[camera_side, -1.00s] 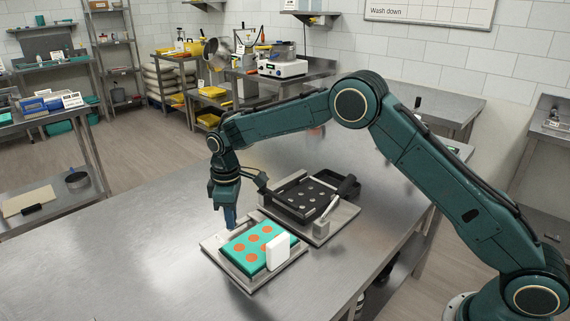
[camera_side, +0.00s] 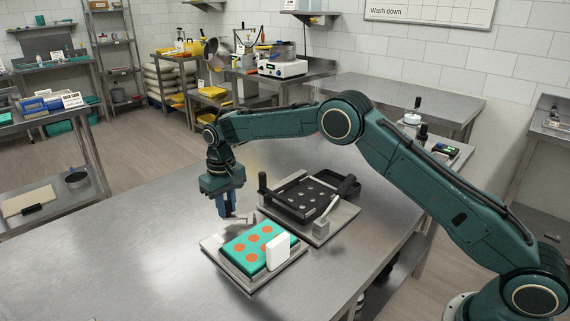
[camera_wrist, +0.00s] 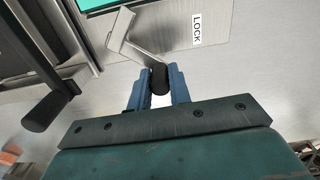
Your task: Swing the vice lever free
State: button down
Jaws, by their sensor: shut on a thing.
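The vice lever is a bent metal bar (camera_wrist: 127,42) with a black knob (camera_wrist: 159,79) at its end. It sits beside a LOCK label in the wrist view. My gripper (camera_wrist: 158,88) has blue fingers shut on the knob, one on each side. In the side view my gripper (camera_side: 229,213) is low at the far left corner of the vice base (camera_side: 213,246), with part of the pale lever (camera_side: 240,221) beside the fingertips. A teal mould (camera_side: 240,244) with several orange round spots lies on the base, with a white block (camera_side: 278,251) against its right side.
A black frame (camera_side: 329,207) on a metal plate stands close behind the vice. Its upright black handle (camera_side: 262,182) is near my gripper and shows in the wrist view (camera_wrist: 43,110). The steel table (camera_side: 130,240) is clear to the left and front.

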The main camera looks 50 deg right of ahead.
jog(key=shift+w+d+m, duration=0.35)
jog(key=shift+d+m, duration=0.05)
jog(key=shift+m, duration=0.5)
jog(key=shift+w+d+m, duration=0.3)
jog(key=shift+d+m, duration=0.05)
jog(key=shift+m, duration=0.55)
jog(key=shift+r, duration=0.1)
jog(key=c, duration=1.3)
grip_release()
jog(key=shift+r, duration=6.85)
